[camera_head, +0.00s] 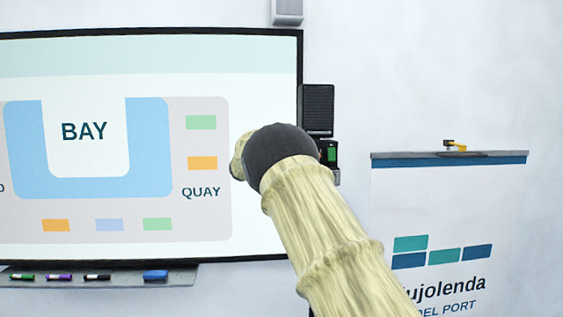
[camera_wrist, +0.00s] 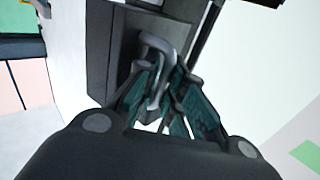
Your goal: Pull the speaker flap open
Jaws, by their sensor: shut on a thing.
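The black speaker (camera_head: 318,108) hangs on the wall at the right edge of the screen in the head view. A dark unit with a green patch (camera_head: 332,154) sits just below it, partly covered by my arm. In the wrist view a dark grey panel, apparently the speaker flap (camera_wrist: 121,42), carries a light grey bent handle (camera_wrist: 157,45). My gripper (camera_wrist: 162,82) has its teal-padded fingers closed around the lower part of this handle. In the head view my wrist hides the gripper and the handle. I cannot tell how far the flap stands open.
A large screen (camera_head: 110,70) fills the left, with a pen tray (camera_head: 120,277) holding markers and a blue eraser below. A banner (camera_head: 445,225) hangs at the right, with a small yellow and black object (camera_head: 455,146) on its top ledge. The wall between is bare.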

